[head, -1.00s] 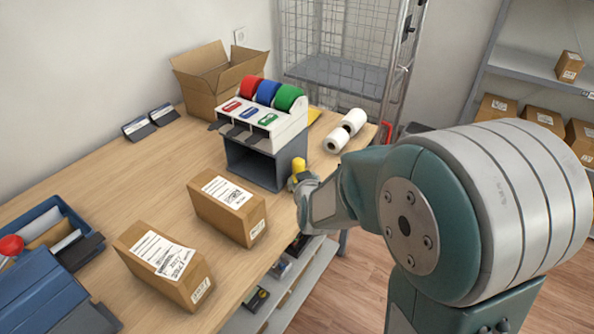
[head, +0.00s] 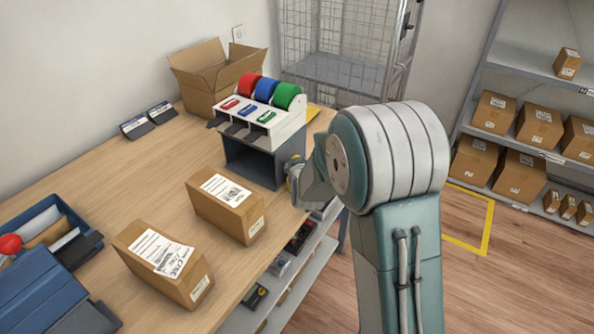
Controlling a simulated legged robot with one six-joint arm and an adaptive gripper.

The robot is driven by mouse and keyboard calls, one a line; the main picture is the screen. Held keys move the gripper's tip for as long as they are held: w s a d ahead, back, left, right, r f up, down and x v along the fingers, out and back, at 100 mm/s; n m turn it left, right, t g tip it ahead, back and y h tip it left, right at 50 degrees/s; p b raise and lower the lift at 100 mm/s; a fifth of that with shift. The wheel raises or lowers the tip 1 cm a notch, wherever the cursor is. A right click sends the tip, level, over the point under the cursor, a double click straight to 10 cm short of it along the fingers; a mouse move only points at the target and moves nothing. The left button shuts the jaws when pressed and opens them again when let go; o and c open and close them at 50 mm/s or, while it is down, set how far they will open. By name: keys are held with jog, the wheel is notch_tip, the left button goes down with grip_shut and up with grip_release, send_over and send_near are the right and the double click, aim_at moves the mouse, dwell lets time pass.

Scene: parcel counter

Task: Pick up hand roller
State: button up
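No hand roller can be made out for certain. A small yellow object (head: 291,172) shows at my gripper, beside the right side of the tape dispenser stand, mostly covered by the gripper. It may be the roller, but too little of it shows to tell. My gripper (head: 293,183) is at the counter's right edge, seen from behind and small. Its fingers are hidden, so I cannot tell whether they are open or shut on the yellow object.
The dispenser (head: 262,118) with red, blue and green rolls stands close left of my gripper. Two labelled parcels, (head: 226,205) and (head: 163,262), lie nearer. An open carton (head: 212,85) stands behind. A blue tray (head: 62,205) with a red-knobbed item (head: 10,244) is at left.

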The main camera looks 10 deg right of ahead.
jog(key=shift+w+f, duration=0.15)
jog(key=shift+w, duration=0.2)
grip_shut()
